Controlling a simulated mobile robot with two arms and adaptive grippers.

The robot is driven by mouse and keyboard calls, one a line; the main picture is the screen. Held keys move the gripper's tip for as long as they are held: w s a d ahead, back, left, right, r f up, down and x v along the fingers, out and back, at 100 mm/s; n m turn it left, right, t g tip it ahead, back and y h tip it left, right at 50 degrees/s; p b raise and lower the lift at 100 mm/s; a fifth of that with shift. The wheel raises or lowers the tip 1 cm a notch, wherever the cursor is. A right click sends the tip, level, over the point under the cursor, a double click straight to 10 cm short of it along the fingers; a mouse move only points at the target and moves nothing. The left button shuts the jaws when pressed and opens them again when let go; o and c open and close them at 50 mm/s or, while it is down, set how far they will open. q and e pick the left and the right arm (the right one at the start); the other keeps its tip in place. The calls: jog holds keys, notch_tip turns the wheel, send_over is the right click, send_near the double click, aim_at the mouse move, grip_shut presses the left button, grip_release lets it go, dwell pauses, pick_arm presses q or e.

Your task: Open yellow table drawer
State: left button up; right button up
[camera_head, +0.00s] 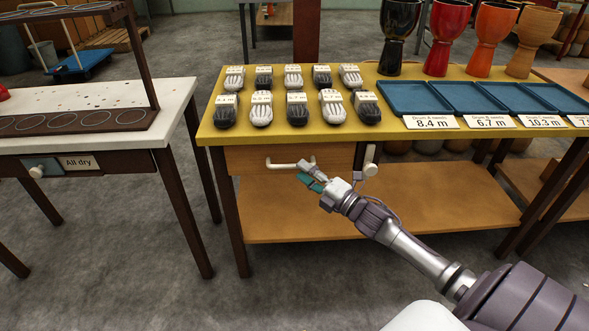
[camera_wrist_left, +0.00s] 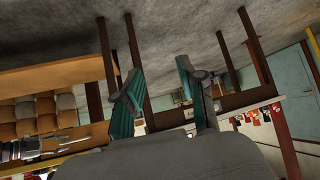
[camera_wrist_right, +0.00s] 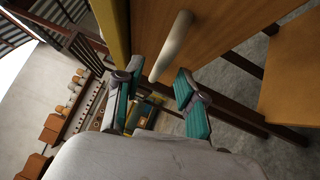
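The yellow table (camera_head: 395,108) has a wooden drawer (camera_head: 250,158) under its top at the left, and the drawer looks shut. Its pale bar handle (camera_head: 283,165) runs across the front; in the right wrist view the handle (camera_wrist_right: 172,45) lies slantwise just ahead of the fingertips. My right gripper (camera_head: 308,174) is at the handle's right end. In the right wrist view its teal fingers (camera_wrist_right: 160,72) are spread, with the handle's near end around the gap; contact cannot be told. My left gripper (camera_wrist_left: 160,70) is open and empty, outside the head view.
Several labelled shakers (camera_head: 297,107), blue trays (camera_head: 420,97) and goblet drums (camera_head: 447,35) stand on the yellow table. A white knob (camera_head: 370,169) sits right of the drawer. A white table (camera_head: 95,98) with an "All dry" drawer stands left, with bare floor between the tables.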

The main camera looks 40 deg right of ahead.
pick_arm(q)
jog(key=shift+w+d+r+t+h, duration=0.15)
jog(key=shift+w+d+r+t, duration=0.1)
jog(key=shift+w+r+t, duration=0.3)
jog(key=shift+w+d+r+t+h, duration=0.15)
jog(key=shift+w+d+r+t, duration=0.1)
jog(key=shift+w+r+t, duration=0.3)
pick_arm(e)
jog(key=shift+x, duration=1.9)
pick_arm(q)
jog(key=shift+w, duration=0.1)
pick_arm(e)
jog(key=shift+c, duration=0.2)
grip_shut()
